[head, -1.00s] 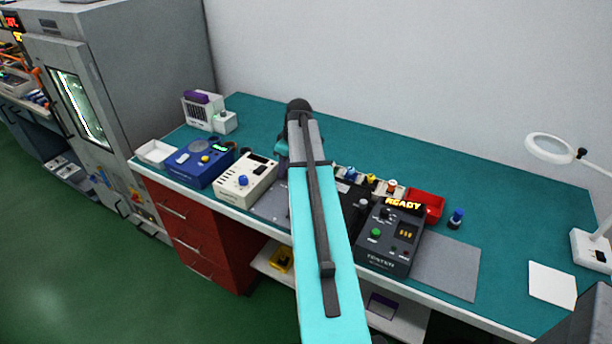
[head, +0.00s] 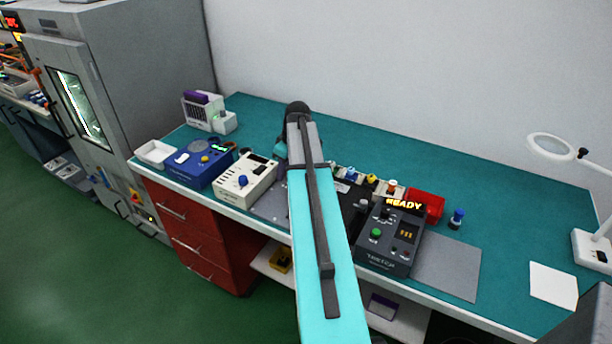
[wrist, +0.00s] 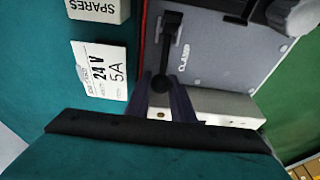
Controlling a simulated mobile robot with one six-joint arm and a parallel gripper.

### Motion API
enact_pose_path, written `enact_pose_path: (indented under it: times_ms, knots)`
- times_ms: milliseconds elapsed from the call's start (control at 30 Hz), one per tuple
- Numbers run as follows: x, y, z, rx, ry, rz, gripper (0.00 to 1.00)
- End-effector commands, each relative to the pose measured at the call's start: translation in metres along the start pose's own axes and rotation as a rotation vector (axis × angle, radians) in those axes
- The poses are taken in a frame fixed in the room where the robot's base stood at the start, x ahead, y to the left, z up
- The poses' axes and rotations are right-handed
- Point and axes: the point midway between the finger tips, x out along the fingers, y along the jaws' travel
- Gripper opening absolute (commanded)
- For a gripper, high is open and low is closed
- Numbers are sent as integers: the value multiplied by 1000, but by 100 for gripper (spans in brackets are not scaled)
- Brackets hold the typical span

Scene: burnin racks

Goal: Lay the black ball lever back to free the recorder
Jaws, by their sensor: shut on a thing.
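The black ball lever (wrist: 162,84) shows in the wrist view, its stem running up to a black bracket on a grey panel (wrist: 205,62) marked CLAMP. My gripper (wrist: 164,96) has its two dark fingers on either side of the ball and is shut on it. In the head view my own arm hides the lever and the fingers. I cannot tell for sure which thing is the recorder; a dark-edged grey part lies at the top right of the wrist view.
In the head view a cream device (head: 246,178), a blue device (head: 193,167) and a dark tester (head: 388,240) reading READY flank my arm. The rear bench is clear.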

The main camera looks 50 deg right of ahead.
Motion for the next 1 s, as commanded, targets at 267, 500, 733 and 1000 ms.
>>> enact_pose_path:
  times_ms: [267,500,733,1000]
  knots:
    - [0,0,1,1,-2,0,33]
    - [-3,0,0,0,-1,0,33]
    - [-15,0,-4,0,0,0,33]
    - [-29,0,-7,0,0,1,33]
